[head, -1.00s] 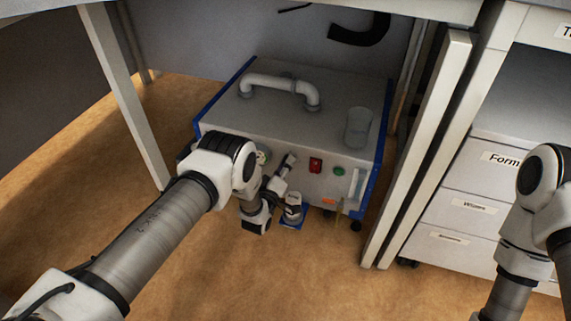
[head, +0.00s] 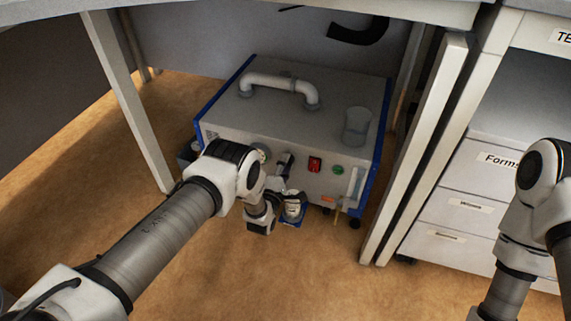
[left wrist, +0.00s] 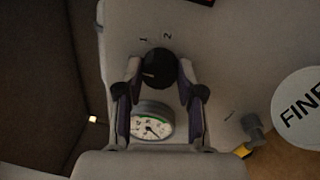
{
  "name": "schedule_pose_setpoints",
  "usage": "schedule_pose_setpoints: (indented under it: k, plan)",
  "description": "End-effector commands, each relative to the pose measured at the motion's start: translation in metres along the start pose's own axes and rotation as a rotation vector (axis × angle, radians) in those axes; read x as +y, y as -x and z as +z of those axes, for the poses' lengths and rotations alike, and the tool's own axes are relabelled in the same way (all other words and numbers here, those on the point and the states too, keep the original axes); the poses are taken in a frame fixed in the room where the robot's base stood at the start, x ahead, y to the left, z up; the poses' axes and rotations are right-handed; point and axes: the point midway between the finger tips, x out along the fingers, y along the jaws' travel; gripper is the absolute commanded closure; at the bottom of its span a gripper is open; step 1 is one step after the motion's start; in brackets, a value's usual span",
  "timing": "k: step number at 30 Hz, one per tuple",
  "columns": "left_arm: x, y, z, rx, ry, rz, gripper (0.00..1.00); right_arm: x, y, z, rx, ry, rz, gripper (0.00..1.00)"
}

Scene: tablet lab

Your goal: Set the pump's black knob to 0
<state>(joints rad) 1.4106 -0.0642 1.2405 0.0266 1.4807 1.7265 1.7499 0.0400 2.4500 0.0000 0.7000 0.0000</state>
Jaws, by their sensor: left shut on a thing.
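The pump (head: 225,108) is a grey box with blue edges under the table. Its black knob (left wrist: 159,66) sits between the two fingers of my left gripper (left wrist: 160,80) in the left wrist view, and the gripper is shut on it. The marks 1 and 2 show on the panel just beyond the knob; a 0 mark is not visible. The knob's pointer is too dark to read clearly. In the head view my left gripper (head: 286,162) is at the pump's front panel and hides the knob. My right gripper is out of view.
A dial gauge (left wrist: 152,126) lies beside the knob. The panel has a red switch (head: 315,165) and green button (head: 338,170). Table legs flank the pump.

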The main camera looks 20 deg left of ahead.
Motion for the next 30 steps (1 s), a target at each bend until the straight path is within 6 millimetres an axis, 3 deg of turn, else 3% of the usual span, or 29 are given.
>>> schedule_pose_setpoints:
  k: [17,18,20,30]
  plan:
    - [-0.0005,0.0001,-0.0001,0.004,0.041,0.0,0.97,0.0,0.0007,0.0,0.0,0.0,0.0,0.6]
    - [-0.0005,0.0001,-0.0001,0.004,0.041,0.0,0.56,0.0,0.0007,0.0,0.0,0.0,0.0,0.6]
    - [-0.0005,0.0001,0.0,0.003,0.041,0.0,0.37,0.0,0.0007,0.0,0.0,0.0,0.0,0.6]
    - [-0.0005,0.0025,0.0,0.003,0.04,-0.001,0.37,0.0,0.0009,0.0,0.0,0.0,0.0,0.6]
